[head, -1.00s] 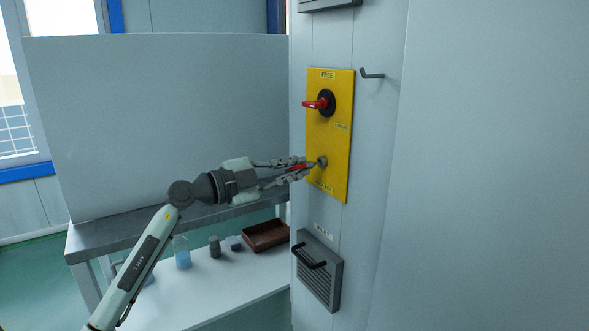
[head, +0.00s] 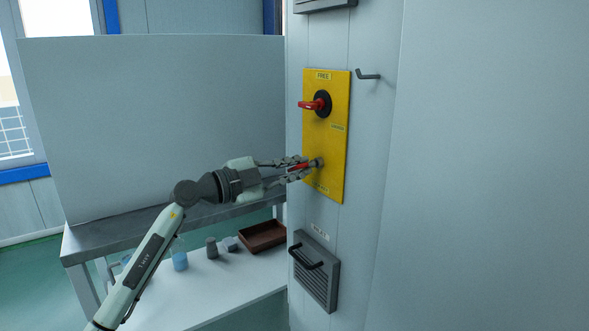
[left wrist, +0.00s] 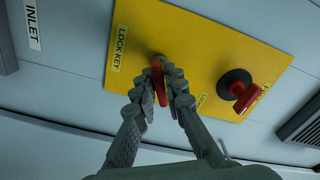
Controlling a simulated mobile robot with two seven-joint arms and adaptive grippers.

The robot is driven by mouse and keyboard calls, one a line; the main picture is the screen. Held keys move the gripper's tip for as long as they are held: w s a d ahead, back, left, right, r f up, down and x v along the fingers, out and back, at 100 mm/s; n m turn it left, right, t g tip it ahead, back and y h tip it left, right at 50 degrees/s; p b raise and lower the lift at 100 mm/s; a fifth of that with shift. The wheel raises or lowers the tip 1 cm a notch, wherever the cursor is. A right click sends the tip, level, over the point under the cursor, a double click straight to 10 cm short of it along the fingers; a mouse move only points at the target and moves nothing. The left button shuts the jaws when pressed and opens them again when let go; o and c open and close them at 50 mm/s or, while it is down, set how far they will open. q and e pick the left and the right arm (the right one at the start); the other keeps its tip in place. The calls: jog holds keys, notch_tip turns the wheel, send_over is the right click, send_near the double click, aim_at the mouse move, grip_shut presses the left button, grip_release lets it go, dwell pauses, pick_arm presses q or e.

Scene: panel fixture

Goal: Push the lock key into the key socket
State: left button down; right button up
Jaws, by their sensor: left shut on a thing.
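The lock key (head: 299,167) is red and sits between the fingers of my left gripper (head: 302,169), which is shut on it. The key socket (head: 317,163) is a grey round piece low on the yellow panel (head: 336,130). The key's tip is at the socket; I cannot tell how deep it is. In the left wrist view the red key (left wrist: 159,86) lies between the fingertips of the left gripper (left wrist: 166,80), by the LOCK KEY label (left wrist: 121,48). The fingers hide most of the socket there. My right gripper is not in view.
A red rotary handle (head: 314,104) on a black disc sits above the socket, near a FREE label. A grey hook (head: 368,75) is right of the panel. A vented box with a black handle (head: 308,256) is below. A brown tray (head: 263,236) sits on the low shelf.

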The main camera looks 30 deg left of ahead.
pick_arm(q)
jog(key=shift+w+d, duration=0.15)
jog(key=shift+w, duration=0.15)
jog(key=c, duration=1.5)
grip_release()
jog(key=v, duration=1.2)
jog(key=shift+f, duration=0.1)
